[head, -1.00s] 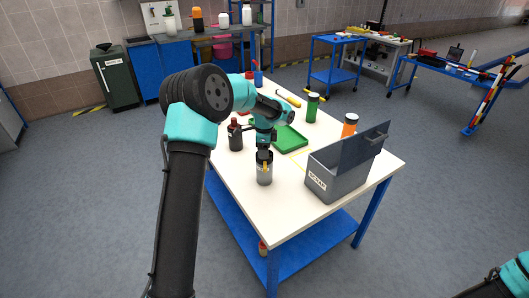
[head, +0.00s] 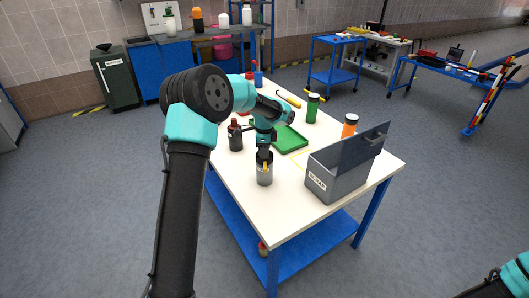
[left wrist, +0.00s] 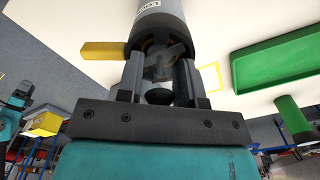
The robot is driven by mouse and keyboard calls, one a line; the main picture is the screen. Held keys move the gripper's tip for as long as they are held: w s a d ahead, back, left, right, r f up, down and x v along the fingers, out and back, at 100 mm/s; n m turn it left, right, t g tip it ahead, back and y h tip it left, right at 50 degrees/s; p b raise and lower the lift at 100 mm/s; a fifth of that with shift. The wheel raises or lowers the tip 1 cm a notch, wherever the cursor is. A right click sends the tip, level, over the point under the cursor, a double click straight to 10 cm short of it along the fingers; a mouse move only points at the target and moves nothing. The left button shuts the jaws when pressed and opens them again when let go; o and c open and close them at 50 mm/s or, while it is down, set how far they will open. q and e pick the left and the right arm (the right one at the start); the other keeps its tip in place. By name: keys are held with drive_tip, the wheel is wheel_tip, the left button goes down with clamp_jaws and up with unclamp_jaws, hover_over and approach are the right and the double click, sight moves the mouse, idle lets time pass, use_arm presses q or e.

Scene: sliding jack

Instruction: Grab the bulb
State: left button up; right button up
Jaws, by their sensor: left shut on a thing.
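My left gripper (head: 264,155) points down at the top of a grey cylindrical container (head: 265,174) near the front of the white table. In the left wrist view the left gripper (left wrist: 157,72) is shut on a small dark, rounded part that I take for the bulb (left wrist: 158,97), at the container's mouth. The fingers hide much of the bulb, and the head view does not show it. The container also shows in the left wrist view (left wrist: 160,20), with a label and a yellow piece (left wrist: 102,50) at its side. My right gripper is out of view.
A grey scrap box (head: 335,181) with its lid raised stands to the right. A brown bottle (head: 235,136) is to the left. A green tray (head: 291,141), a green bottle (head: 312,108) and an orange bottle (head: 349,125) are farther back. The table's front corner is clear.

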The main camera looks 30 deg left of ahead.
use_arm(q)
drive_tip(key=shift+r, duration=1.75)
drive_tip(key=s+d+r, duration=0.1)
drive_tip(key=s+d, duration=0.7)
drive_tip(key=s, duration=0.5)
drive_tip(key=shift+s+d+r, duration=0.2)
drive_tip(key=shift+s+r, duration=0.05)
drive_tip(key=shift+s, duration=0.1)
